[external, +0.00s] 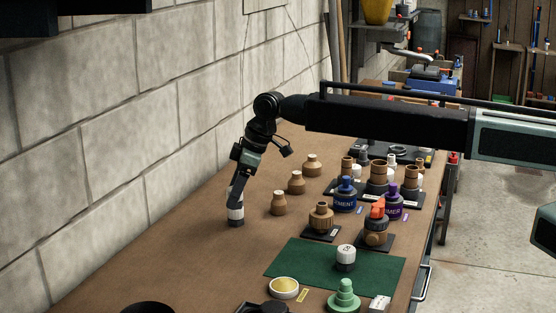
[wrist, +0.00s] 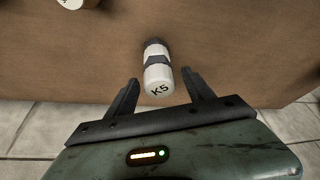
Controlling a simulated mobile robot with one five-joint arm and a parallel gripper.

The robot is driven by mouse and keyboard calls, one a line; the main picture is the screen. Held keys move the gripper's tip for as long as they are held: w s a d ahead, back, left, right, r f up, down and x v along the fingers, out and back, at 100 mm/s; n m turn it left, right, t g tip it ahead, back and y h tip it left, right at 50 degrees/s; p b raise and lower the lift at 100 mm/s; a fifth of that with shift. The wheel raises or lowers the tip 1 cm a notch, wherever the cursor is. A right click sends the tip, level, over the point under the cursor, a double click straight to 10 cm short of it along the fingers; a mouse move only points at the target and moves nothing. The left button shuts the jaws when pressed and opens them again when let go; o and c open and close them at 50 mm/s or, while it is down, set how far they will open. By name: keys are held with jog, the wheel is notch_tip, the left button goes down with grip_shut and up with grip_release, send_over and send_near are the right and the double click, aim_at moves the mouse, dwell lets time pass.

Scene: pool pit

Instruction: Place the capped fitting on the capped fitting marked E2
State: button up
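A white capped fitting with a dark band, marked K5 (wrist: 158,72), stands on the bench in the wrist view. My gripper (wrist: 160,85) is open, with one finger on either side of the fitting's near end and visible gaps to both. In the external view, my gripper (external: 236,200) points down over this white and black fitting (external: 236,214) at the bench's left side. Another white capped fitting with a dark lower part (external: 346,256) stands on the green mat (external: 290,266). Its top mark is too small to read, so I cannot tell if it is E2.
Brown bottle-shaped pieces (external: 279,203) stand right of my gripper. Farther right are a blue bottle (external: 345,196), a purple bottle (external: 392,203) and fittings on dark plates. A yellow-filled dish (external: 284,287) and green stepped piece (external: 344,297) are in front. A block wall (external: 110,110) borders the left.

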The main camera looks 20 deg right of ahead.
jog(key=shift+d+r+p, duration=0.1)
jog(key=shift+r+p, duration=0.45)
jog(key=shift+p, duration=0.05)
jog(key=p+v, duration=1)
jog(key=v, duration=0.1)
jog(key=shift+d, duration=0.1)
